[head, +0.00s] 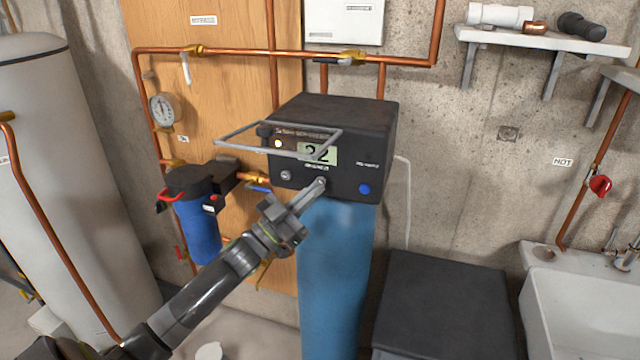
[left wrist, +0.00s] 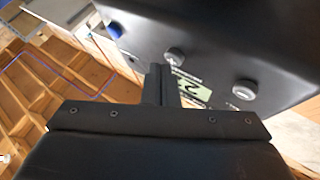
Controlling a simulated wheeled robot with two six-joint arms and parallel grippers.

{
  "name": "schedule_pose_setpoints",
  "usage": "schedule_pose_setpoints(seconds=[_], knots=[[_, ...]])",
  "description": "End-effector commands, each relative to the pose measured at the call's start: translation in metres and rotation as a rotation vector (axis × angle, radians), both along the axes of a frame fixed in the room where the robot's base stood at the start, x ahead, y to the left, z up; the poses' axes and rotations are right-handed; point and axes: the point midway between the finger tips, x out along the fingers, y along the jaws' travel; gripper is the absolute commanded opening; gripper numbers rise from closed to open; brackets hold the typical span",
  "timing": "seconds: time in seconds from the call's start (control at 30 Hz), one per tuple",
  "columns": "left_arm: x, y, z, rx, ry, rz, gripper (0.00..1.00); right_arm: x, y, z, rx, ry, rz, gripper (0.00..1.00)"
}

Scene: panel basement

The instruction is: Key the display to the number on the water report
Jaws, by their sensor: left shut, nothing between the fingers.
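The black control box (head: 335,115) sits on top of a blue tank (head: 335,260). Its pale green display (head: 318,153) seems to read 22, but a thin grey frame (head: 240,140) jutting from the box crosses the first digit. Below the display are a grey button at left (head: 286,175), another at the fingertips, and a blue button (head: 364,188) at right. My left gripper (head: 320,184) is shut and empty, its tips at the middle button. In the left wrist view the tips (left wrist: 160,75) are beside that button (left wrist: 175,55); contact is unclear. I cannot identify a water report.
A blue filter housing (head: 196,215) and pressure gauge (head: 162,110) are left of the box. Copper pipes (head: 280,53) run above it. A dark lidded bin (head: 440,305) and white sink (head: 570,310) stand at right. The wall right of the box is mostly clear.

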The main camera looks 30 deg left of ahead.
Motion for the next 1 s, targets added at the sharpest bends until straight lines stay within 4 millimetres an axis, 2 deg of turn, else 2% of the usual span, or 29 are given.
schedule_pose_setpoints(seconds=[1.0], knots=[[0.008, 0.0018, 0.0002, 0.001, 0.0, 0.0, 0.0, 0.0, 0.0, -0.0037, 0.0, 0.0, 0.0, 0.36]])
